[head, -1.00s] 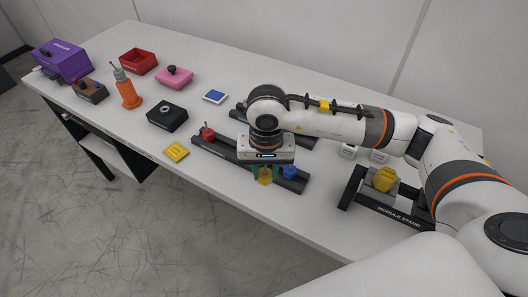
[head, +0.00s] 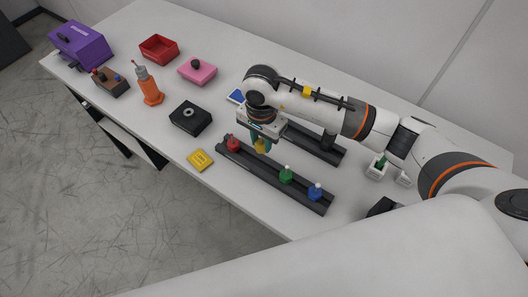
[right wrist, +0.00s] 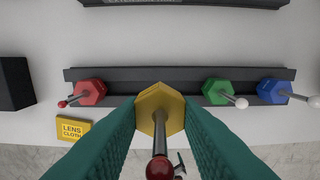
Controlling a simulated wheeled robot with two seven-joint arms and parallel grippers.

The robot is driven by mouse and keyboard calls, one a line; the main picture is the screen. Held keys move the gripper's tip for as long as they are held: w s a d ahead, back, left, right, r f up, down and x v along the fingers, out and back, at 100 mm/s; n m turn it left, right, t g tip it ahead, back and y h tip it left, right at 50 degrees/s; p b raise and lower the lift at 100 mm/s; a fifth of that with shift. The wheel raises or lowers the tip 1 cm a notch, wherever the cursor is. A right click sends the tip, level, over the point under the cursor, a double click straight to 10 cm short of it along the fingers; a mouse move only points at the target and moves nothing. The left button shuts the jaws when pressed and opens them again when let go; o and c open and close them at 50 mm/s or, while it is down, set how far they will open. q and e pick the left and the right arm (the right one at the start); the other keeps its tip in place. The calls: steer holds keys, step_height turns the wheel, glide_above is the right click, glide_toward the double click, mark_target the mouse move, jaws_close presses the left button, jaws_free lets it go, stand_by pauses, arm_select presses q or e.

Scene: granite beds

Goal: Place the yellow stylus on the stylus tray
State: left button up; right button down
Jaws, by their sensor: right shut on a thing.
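My right gripper (head: 262,138) is shut on the yellow stylus (head: 260,147), which has a yellow hexagonal body. In the right wrist view, the teal fingers (right wrist: 160,125) hold the yellow stylus (right wrist: 151,99) from both sides, its rod and red ball pointing toward the camera. It is at the long black front tray (head: 262,172), between the red stylus (head: 233,143) and the green stylus (head: 286,174). The blue stylus (head: 315,191) stands at the tray's right end. I cannot tell whether the yellow stylus touches the tray (right wrist: 190,75). My left gripper is not in view.
A second black tray (head: 318,149) lies behind. A yellow lens cloth pack (head: 200,160) and a black box (head: 190,118) lie to the left, with an orange bottle (head: 149,88) and a pink box (head: 198,71) farther off. White holders (head: 376,168) stand to the right.

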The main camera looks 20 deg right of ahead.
mark_target(263, 147)
steer(key=f, duration=0.2)
steer(key=s+f+p, duration=0.1)
steer(key=f, duration=0.1)
steer(key=shift+s, duration=0.15)
steer(key=f, duration=0.1)
steer(key=f+p, duration=0.1)
steer(key=shift+w+f, duration=0.25)
steer(key=shift+f, duration=0.55)
steer(key=c, duration=1.1)
jaws_free()
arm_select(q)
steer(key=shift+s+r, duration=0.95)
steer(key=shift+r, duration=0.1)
arm_select(e)
steer(key=shift+o, duration=0.2)
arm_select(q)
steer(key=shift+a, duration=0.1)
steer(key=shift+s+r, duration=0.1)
arm_select(e)
steer(key=shift+r, duration=0.15)
